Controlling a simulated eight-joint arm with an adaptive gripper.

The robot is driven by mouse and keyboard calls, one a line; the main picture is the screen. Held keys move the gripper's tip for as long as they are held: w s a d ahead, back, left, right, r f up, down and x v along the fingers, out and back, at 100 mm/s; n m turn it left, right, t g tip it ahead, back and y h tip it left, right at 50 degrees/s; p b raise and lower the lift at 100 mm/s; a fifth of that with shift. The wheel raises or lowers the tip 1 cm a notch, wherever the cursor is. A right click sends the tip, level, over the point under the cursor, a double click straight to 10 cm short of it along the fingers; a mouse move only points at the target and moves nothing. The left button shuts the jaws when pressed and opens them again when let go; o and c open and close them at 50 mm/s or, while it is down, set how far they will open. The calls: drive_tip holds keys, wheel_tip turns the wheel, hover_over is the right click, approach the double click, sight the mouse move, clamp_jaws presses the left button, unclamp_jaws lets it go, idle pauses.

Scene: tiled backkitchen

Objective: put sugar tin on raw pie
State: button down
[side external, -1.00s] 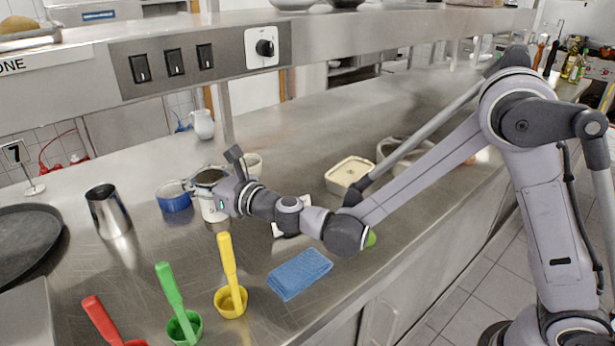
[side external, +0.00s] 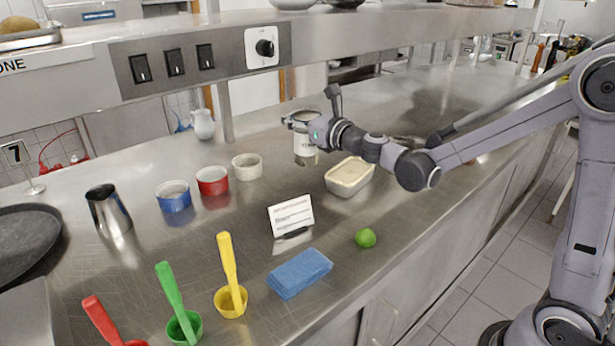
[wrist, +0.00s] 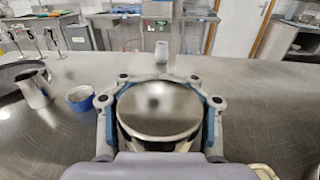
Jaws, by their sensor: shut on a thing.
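The sugar tin (side external: 305,143), white with a shiny metal lid, is upright in my gripper (side external: 300,121). It appears held above the counter, up and left of the raw pie in the side view. In the wrist view the round lid (wrist: 160,108) fills the middle, with my gripper's fingers (wrist: 160,90) around both sides. The raw pie (side external: 349,177) is a pale rectangular dish on the counter, below my wrist in the side view. A cream edge (wrist: 265,172) at the wrist view's lower right may be the pie; most of it is hidden there.
Blue (side external: 173,196), red (side external: 212,181) and cream (side external: 247,167) ramekins stand in a row to the left. A label card (side external: 291,215), a lime (side external: 365,238) and a blue cloth (side external: 299,273) lie nearer the front. A white jug (side external: 203,124) stands behind. Counter around the pie is mostly clear.

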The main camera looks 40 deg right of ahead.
drive_tip(key=s+d+r+m+g+h, duration=0.15)
drive_tip(key=s+d+h, duration=0.3)
drive_tip(key=d, duration=0.75)
drive_tip(key=s+d+r+m+h, duration=0.1)
drive_tip(key=s+d+m+h, duration=0.3)
drive_tip(key=d, duration=0.9)
drive_tip(key=w+a+f+y, duration=0.1)
drive_tip(key=w+a+f, duration=0.6)
drive_tip(key=f, duration=0.3)
drive_tip(key=shift+w+a+f+n, duration=0.2)
drive_tip(key=shift+a+f+n, duration=0.15)
drive_tip(key=shift+a+f, duration=0.05)
drive_tip(key=shift+f, duration=0.15)
drive_tip(key=c, duration=0.5)
unclamp_jaws()
